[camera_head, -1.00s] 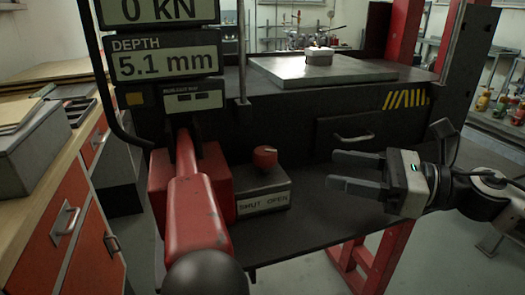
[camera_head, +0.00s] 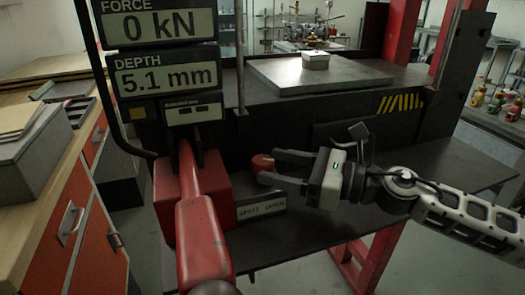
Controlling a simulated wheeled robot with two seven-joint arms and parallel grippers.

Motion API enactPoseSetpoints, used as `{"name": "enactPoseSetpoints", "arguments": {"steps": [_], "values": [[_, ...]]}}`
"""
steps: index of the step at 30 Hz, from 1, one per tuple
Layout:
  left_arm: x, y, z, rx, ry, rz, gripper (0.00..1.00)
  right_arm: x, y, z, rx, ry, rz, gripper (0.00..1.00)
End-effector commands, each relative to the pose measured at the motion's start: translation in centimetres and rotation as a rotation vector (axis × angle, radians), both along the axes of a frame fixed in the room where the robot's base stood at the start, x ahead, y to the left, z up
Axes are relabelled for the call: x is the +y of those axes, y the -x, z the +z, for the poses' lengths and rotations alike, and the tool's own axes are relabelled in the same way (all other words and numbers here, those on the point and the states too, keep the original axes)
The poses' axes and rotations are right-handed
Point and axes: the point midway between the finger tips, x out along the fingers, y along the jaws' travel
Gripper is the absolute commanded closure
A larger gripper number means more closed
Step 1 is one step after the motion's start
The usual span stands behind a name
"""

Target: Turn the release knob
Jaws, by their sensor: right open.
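The red release knob (camera_head: 262,162) sits on a small grey block with a SHUT OPEN label plate (camera_head: 262,207), beside the red pump body. My right gripper (camera_head: 268,166) reaches in from the right with open fingers. Its upper fingertip is just beyond the knob and its lower fingertip is just in front, so the knob shows between the tips. I cannot tell whether either finger touches it. My left gripper is not in view.
A red pump lever (camera_head: 203,235) rises toward me left of the knob. The FORCE and DEPTH display (camera_head: 165,75) stands above, reading 0 kN and 5.1 mm. A metal plate (camera_head: 315,75) lies on the dark press bed behind. A workbench (camera_head: 60,130) is at the left.

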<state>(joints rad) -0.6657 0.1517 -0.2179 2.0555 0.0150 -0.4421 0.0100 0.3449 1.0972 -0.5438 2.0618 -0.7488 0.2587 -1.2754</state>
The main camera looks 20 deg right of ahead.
Motion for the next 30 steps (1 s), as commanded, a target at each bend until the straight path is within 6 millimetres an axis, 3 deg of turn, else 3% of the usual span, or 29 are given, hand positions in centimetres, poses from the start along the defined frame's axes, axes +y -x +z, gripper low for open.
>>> {"name": "enactPoseSetpoints", "arguments": {"steps": [7, 18, 19, 23, 24, 30], "values": [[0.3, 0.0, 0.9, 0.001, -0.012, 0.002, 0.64, 2.3, -1.7, 0.3, -0.001, -0.002, 0.001, 0.41], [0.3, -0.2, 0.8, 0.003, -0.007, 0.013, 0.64, 2.8, -2.0, 0.0, -0.001, 0.002, 0.001, 0.41], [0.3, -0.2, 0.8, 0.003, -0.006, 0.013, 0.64, 2.8, -2.0, 0.0, -0.001, 0.002, 0.001, 0.44], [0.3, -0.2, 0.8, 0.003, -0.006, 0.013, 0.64, 2.8, -2.0, 0.0, -0.001, 0.002, 0.001, 0.8], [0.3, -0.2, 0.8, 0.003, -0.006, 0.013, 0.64, 2.8, -2.0, 0.0, -0.001, 0.002, 0.001, 0.85], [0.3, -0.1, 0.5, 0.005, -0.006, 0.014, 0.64, 2.8, -2.0, -0.1, -0.001, 0.002, 0.009, 0.85]]}}
